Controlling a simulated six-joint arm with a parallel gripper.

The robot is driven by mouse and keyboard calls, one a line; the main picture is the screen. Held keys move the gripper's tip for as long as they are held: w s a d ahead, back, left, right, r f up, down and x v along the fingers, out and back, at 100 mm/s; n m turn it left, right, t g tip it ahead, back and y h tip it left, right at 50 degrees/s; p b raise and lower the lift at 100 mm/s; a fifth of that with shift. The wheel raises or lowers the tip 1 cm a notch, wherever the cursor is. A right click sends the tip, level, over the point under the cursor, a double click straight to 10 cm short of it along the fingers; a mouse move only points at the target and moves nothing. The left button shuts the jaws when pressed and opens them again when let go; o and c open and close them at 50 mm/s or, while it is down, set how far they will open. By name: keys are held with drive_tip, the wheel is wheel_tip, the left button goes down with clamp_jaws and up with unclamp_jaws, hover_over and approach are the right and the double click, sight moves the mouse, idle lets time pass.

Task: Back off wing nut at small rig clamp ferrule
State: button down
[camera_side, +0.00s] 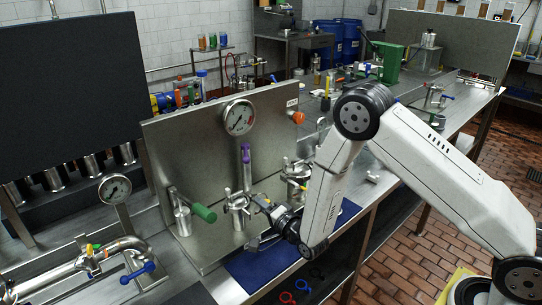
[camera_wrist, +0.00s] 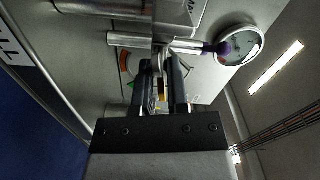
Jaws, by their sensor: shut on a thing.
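The small rig clamp ferrule (camera_side: 238,206) is a metal clamp on an upright fitting, in front of the steel panel in the side view. My gripper (camera_side: 262,204) reaches it from the right, at about clamp height. In the wrist view my gripper (camera_wrist: 161,68) has its two dark fingers close around a small metal piece at the fitting, which I take as the wing nut (camera_wrist: 160,62). The fingers and the clamp hide most of the wing nut, so its turn angle and thread cannot be told. In the side view it is too small to make out.
A purple-handled valve (camera_side: 246,155) and a gauge (camera_side: 239,117) rise above the clamp. A green-handled valve (camera_side: 203,213) stands left, another clamped fitting (camera_side: 296,175) right. A steel panel (camera_side: 180,150) stands behind. A blue mat (camera_side: 262,268) lies in front.

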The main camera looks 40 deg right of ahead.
drive_tip(key=shift+n, duration=1.4)
drive_tip(key=c, duration=0.7)
unclamp_jaws()
drive_tip(key=shift+c, duration=0.2)
drive_tip(key=shift+s, duration=0.1)
drive_tip(key=s, duration=0.7)
drive_tip(key=shift+s, duration=0.35)
drive_tip(key=shift+w, duration=0.15)
